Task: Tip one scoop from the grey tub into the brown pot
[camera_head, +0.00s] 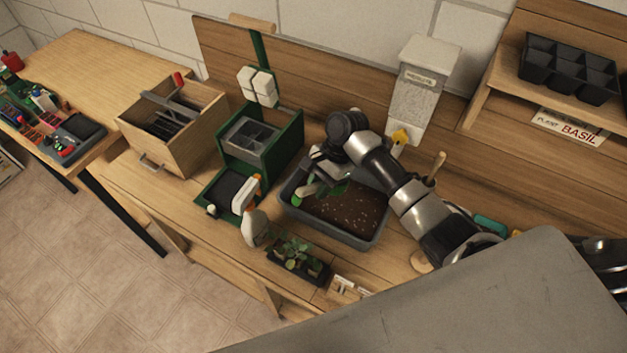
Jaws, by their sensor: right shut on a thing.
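The grey tub (373,243) stands on the bench at the middle, with dark, speckled soil in it. My right gripper (312,181) reaches in from the right over the tub's far left part. It is shut on a green tool, probably the scoop (336,188), whose green parts show at the gripper and near the tub's left rim. The gripper partly hides the tool, and I cannot tell whether it holds soil. I cannot make out a brown pot. A tan round thing (421,262) shows partly behind my right arm. My left gripper is not in view.
A spray bottle (253,222) and a black tray of seedlings (298,260) stand close to the tub's left and front. A green stand (290,140) and a wooden box (196,150) are further left. A grey dispenser (420,95) stands behind.

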